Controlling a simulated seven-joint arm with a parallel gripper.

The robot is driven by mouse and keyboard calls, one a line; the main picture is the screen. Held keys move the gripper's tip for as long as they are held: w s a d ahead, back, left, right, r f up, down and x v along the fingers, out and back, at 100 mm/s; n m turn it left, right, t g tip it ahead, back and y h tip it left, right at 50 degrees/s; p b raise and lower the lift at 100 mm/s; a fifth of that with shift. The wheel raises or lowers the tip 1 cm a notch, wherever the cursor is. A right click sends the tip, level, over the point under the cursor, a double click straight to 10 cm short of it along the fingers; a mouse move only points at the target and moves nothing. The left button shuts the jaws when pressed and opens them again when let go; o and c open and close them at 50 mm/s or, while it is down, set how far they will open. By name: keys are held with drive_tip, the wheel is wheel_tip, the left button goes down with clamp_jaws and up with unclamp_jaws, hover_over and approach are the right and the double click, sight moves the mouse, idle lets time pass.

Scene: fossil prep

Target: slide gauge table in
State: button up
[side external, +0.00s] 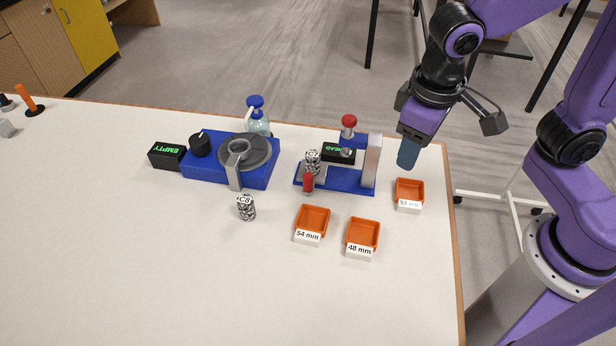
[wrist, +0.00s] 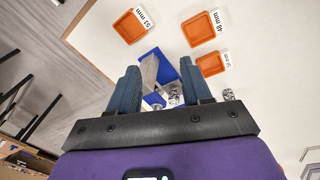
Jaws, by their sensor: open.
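The gauge is a blue base (side external: 340,186) with a grey post (side external: 371,162) and a red-topped head (side external: 349,122). A small red handle (side external: 308,183) at the base's left end seems to belong to the gauge table, whose surface is mostly hidden. A speckled cylinder (side external: 313,157) stands there, left of the head and not under it. My gripper (side external: 408,153) is open and empty, above and right of the gauge, behind the 51 mm tray. In the wrist view the gauge (wrist: 152,66) shows between and beyond the fingertips of my gripper (wrist: 157,85).
Orange trays marked 51 mm (side external: 410,188), 54 mm (side external: 313,218) and 48 mm (side external: 363,232) lie right and front. A blue turntable device (side external: 207,172), an EMPTY display (side external: 167,156), a bottle (side external: 257,122) and another speckled cylinder (side external: 246,208) are left. The front left table is clear.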

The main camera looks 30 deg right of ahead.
sight(308, 177)
drive_tip(key=w+a+f+m+t+h, duration=0.1)
drive_tip(key=w+a+m+t+h, duration=0.15)
drive_tip(key=w+a+m, duration=1.1)
drive_tip(key=shift+m+g, duration=0.35)
drive_tip(key=shift+g, duration=0.1)
drive_tip(key=x, duration=0.5)
drive_tip(key=s+x, duration=0.1)
drive_tip(key=x, duration=0.5)
drive_tip(key=a+x, duration=0.1)
drive_tip(key=x, duration=0.4)
drive_tip(key=shift+d+f, duration=0.1)
drive_tip(key=shift+f, duration=0.6)
drive_tip(key=shift+c, duration=0.3)
clamp_jaws()
